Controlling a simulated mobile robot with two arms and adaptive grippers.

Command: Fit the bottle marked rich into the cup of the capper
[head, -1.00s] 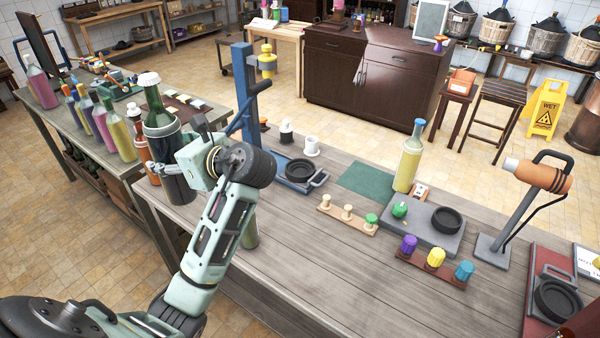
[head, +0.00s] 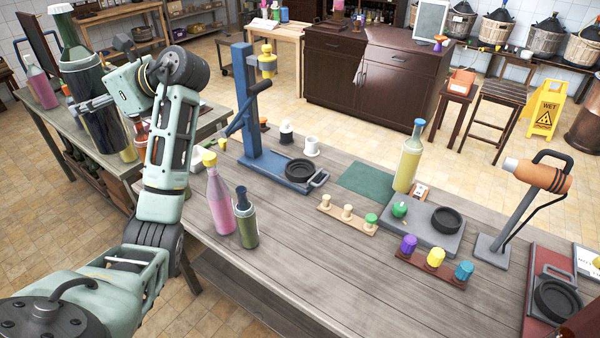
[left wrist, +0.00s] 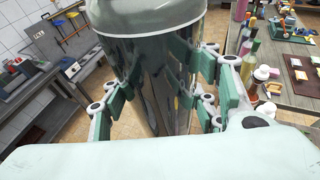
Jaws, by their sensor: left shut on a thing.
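My left gripper (head: 95,104) is shut on a large dark green bottle (head: 79,62) with a white cap, held about upright at the left of the head view. The left wrist view shows the bottle's glassy body (left wrist: 160,70) between the green finger pads. No word on it can be read. The capper appears to be the blue lever stand (head: 246,105) with a yellow head (head: 267,60). Its black round cup (head: 300,170) sits at its foot and looks empty. My right gripper is not in view.
A pink bottle (head: 219,205) and a small green bottle (head: 247,222) stand near the table's front left edge. A yellow-green bottle (head: 408,160) stands by a grey plate (head: 425,228). Stopper racks (head: 347,215) lie mid-table. The wooden table front (head: 330,280) is clear.

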